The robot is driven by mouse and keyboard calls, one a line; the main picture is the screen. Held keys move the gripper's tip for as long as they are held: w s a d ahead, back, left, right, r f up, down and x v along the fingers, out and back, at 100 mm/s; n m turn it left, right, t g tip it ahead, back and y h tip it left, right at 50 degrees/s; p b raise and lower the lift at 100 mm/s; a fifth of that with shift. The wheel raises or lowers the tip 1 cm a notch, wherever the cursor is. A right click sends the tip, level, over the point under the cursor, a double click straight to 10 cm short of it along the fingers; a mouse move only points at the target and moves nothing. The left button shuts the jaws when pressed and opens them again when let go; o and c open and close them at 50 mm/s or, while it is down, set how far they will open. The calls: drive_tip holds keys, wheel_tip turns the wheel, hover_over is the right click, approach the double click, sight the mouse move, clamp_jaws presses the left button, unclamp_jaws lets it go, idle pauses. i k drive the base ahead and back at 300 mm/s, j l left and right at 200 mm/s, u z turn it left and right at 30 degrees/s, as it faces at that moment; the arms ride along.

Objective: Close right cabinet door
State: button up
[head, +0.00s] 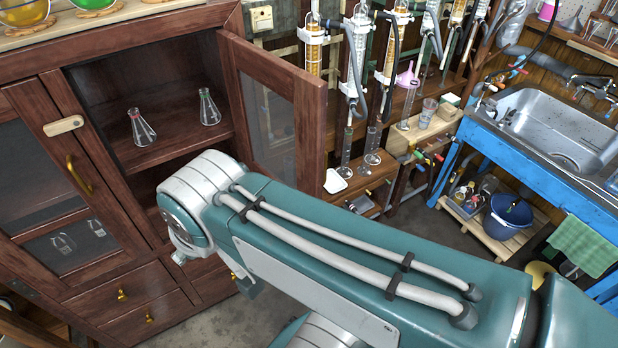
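The dark wooden cabinet (135,262) stands at the left in the head view. Its right door (312,130), a wood frame with a dark glass pane, is swung wide open, hinged on the cabinet's right side. The left door (108,190), with a brass handle (79,175), looks shut. Inside the open side, two conical flasks (141,127) (210,107) stand on a shelf. My arm reaches across the front of the cabinet, below the open door. My gripper is not visible. The arm hides the lower right of the cabinet and part of the door's lower edge.
Glass condensers (355,50) and a small wooden shelf (375,182) stand just right of the open door. A blue sink bench (535,160) is at the far right, with a blue bucket (508,216) below it. Some bare floor (425,222) shows between them.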

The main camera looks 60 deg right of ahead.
sight(308, 93)
drive_tip(key=k+l+u, duration=0.2)
drive_tip(key=l, duration=0.25)
drive_tip(key=k+l+u, duration=0.2)
drive_tip(key=k+l, duration=0.25)
drive_tip(key=i+l+u, duration=0.1)
drive_tip(key=l+u, duration=0.2)
drive_tip(key=l, duration=0.85)
drive_tip(key=k, duration=0.1)
drive_tip(key=k+j+z, duration=0.25)
drive_tip(key=k, duration=0.2)
